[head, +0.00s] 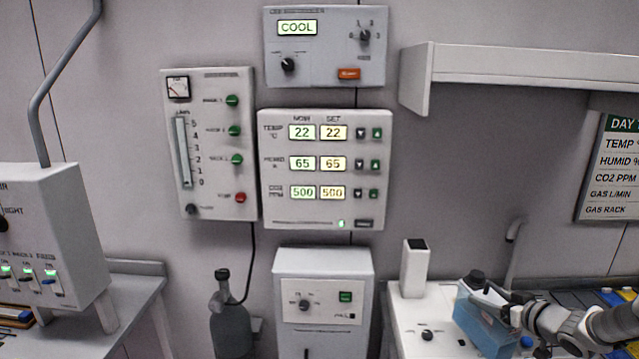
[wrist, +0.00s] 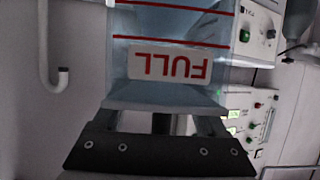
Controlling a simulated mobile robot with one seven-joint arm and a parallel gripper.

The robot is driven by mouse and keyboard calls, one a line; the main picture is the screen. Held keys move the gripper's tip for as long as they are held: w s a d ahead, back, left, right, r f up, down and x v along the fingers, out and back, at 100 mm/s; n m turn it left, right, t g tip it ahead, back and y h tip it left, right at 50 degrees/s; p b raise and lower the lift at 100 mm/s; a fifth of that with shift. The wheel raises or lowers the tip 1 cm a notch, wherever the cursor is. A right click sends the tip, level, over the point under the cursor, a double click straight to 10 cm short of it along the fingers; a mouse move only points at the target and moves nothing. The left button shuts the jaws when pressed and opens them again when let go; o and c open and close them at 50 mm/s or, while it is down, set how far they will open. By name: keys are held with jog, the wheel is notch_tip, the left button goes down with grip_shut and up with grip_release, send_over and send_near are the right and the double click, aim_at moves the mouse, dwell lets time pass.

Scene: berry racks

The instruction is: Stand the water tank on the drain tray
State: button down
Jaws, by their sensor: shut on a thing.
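The water tank (head: 485,322) is a translucent blue box at the lower right of the head view, at the right-hand counter. My gripper (head: 486,287) is at its top and shut on it. In the wrist view the tank (wrist: 120,55) fills the upper middle, with red lines and a red FULL label that reads upside down. The fingers (wrist: 165,122) meet the tank's top end there. The tank's underside is hidden, so I cannot tell whether it touches the counter. I cannot make out the drain tray in either view.
A white upright box (head: 414,268) and a black knob (head: 427,335) are on the right counter (head: 445,297), left of the tank. Blue and yellow items (head: 612,297) lie to its right. A shelf (head: 520,62) juts out above. A grey hooked pipe (wrist: 52,82) is on the wall.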

jog(key=s+a+f+n+g+y, duration=0.1)
jog(key=s+a+n+g+y, duration=0.15)
jog(key=a, duration=0.65)
jog(key=s+a+f+n+g+y, duration=0.1)
jog(key=s+a+f+n+y, duration=0.2)
jog(key=a, duration=0.6)
jog(key=s+a+n+g+y, duration=0.2)
jog(key=s+a+n, duration=0.15)
jog(key=a, duration=0.65)
jog(key=shift+w+a+r+m+t+h, duration=1.2)
jog(key=shift+w+m+t+h, duration=1.25)
jog(key=shift+m, duration=0.75)
jog(key=d+f+m+h, duration=0.1)
jog(key=h, duration=0.1)
jog(key=s+d+f+m+h, duration=0.1)
jog(key=m+h, duration=0.1)
jog(key=d+f+m+t+h, duration=0.1)
jog(key=m, duration=0.1)
jog(key=shift+s+h, duration=0.15)
jog(key=shift+h, duration=0.25)
